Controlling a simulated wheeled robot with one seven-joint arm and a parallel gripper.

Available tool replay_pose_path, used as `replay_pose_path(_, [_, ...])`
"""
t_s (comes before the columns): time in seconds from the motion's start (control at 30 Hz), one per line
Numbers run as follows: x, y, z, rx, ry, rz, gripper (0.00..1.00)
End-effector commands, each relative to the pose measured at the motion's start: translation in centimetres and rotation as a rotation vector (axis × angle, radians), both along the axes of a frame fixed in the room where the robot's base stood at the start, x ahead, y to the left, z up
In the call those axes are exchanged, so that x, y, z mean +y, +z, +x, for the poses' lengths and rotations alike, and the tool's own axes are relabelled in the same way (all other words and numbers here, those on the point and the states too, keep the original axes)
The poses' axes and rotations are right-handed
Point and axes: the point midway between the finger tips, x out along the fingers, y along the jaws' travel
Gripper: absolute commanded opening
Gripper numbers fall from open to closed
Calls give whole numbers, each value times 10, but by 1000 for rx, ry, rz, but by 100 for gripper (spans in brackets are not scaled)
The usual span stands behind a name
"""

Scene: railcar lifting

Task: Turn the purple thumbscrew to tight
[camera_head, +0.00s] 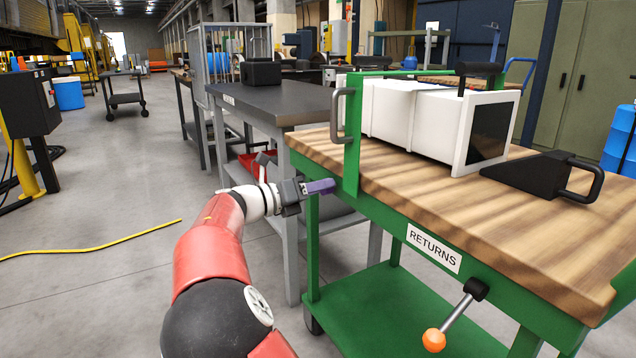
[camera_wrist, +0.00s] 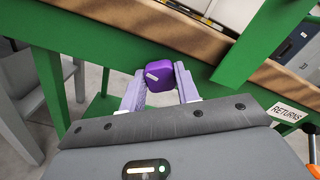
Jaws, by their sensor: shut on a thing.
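The purple thumbscrew (camera_wrist: 159,75) sits on the green side rail of a wood-topped cart. It has a small white mark on its face. My gripper (camera_wrist: 160,90) is shut on it, with one finger on each side of the knob. In the head view my gripper (camera_head: 320,187) reaches the left end of the cart's green frame, below the grey handle. The knob itself is hard to tell from the purple fingers there. Its tightness cannot be read from the frames.
The cart's wooden top (camera_head: 400,195) holds a long white case (camera_head: 425,120) and a black wedge (camera_head: 530,175). A RETURNS label (camera_head: 433,248) and an orange-tipped lever (camera_head: 434,340) are on the cart's front. A grey table (camera_head: 270,100) stands behind. Open floor lies left, with a yellow cable (camera_head: 100,243).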

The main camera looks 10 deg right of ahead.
Motion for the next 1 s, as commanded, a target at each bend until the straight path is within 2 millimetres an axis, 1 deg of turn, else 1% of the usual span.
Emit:
replay_pose_path(0.03, [0, 3, 0, -34, -1, 13, 9])
replay_pose_path(0.17, [0, 4, -1, -148, -1, 50, 9])
replay_pose_path(1.0, [-1, -2, -3, -910, -1, 297, 9])
